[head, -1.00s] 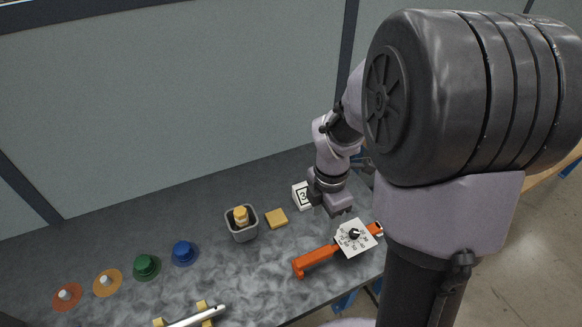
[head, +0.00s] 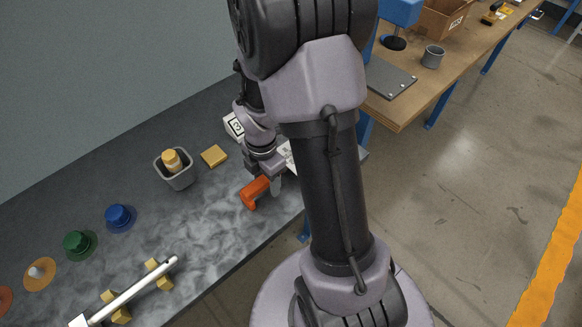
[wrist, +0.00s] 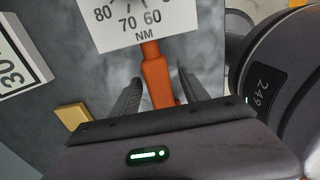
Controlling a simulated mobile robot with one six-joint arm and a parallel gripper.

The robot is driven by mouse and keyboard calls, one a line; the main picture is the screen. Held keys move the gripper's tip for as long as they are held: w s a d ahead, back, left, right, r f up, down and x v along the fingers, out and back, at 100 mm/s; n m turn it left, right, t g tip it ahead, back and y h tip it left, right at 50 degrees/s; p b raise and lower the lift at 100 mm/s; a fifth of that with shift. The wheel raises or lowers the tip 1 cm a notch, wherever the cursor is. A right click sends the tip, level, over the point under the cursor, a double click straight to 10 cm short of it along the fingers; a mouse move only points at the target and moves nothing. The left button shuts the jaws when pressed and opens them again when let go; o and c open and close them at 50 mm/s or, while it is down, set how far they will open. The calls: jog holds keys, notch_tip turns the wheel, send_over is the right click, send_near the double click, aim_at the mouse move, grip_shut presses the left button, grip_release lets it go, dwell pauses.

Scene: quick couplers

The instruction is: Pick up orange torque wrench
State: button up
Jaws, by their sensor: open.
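The orange torque wrench (head: 255,192) lies on the dark speckled table; in the head view my arm hides most of it and only its orange end shows clearly. In the wrist view its orange shaft (wrist: 157,78) runs between my two spread fingers, below a white dial plate (wrist: 140,22) marked in NM. My gripper (head: 264,184) is open over the wrench, with one finger on each side of the shaft (wrist: 163,92). I cannot tell whether either finger touches it.
A white numbered block (head: 233,126) and a yellow block (head: 214,156) lie close by. A grey bin (head: 176,178) holds a yellow-capped item. Blue (head: 119,217) and green (head: 79,243) couplers and a silver bar (head: 135,290) on yellow supports lie to the left. A wooden bench (head: 430,95) stands at right.

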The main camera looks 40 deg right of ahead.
grip_shut()
dwell(1.4)
